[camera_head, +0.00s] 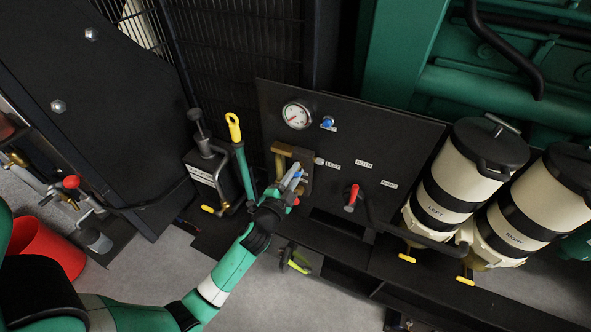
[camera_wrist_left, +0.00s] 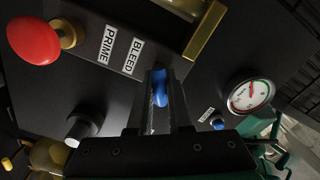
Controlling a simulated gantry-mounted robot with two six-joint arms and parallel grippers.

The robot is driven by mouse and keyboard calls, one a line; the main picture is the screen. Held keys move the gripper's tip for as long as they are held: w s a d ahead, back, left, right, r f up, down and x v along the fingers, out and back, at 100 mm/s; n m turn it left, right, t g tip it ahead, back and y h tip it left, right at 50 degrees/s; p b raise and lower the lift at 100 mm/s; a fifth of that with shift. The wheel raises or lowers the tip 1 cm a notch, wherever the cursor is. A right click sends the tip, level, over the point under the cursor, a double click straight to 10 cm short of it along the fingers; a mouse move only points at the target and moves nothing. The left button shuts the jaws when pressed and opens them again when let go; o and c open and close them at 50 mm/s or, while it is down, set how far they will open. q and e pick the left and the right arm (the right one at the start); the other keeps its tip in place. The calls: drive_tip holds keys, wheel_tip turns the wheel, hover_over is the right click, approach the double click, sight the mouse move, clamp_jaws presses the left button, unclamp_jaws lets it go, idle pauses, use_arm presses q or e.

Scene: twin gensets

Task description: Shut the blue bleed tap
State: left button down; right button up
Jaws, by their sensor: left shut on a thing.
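My left gripper (camera_head: 294,176) is at the black panel, shut on the blue bleed tap (camera_wrist_left: 160,88). In the left wrist view the tap's blue handle sits between the two fingers (camera_wrist_left: 160,102). A bleed label (camera_wrist_left: 133,54) and a prime label (camera_wrist_left: 106,44) are beside it. In the head view a little blue shows between the fingertips; the rest of the tap is hidden by the gripper. My right gripper is in neither view.
A gauge (camera_head: 297,115) and a small blue knob (camera_head: 327,122) are on the panel (camera_head: 400,135) above. A red handle (camera_head: 351,198) is to the right, then cream filter canisters (camera_head: 450,180). A yellow-looped green handle (camera_head: 239,150) stands close left. A red bucket (camera_head: 45,248) is at lower left.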

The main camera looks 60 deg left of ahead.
use_arm(q)
drive_tip(key=m+p, duration=0.1)
drive_tip(key=m, duration=0.4)
drive_tip(key=shift+m+p, duration=0.3)
drive_tip(key=m+p, duration=0.1)
drive_tip(key=m, duration=0.4)
drive_tip(key=shift+m, duration=0.4)
drive_tip(key=c, duration=0.9)
unclamp_jaws()
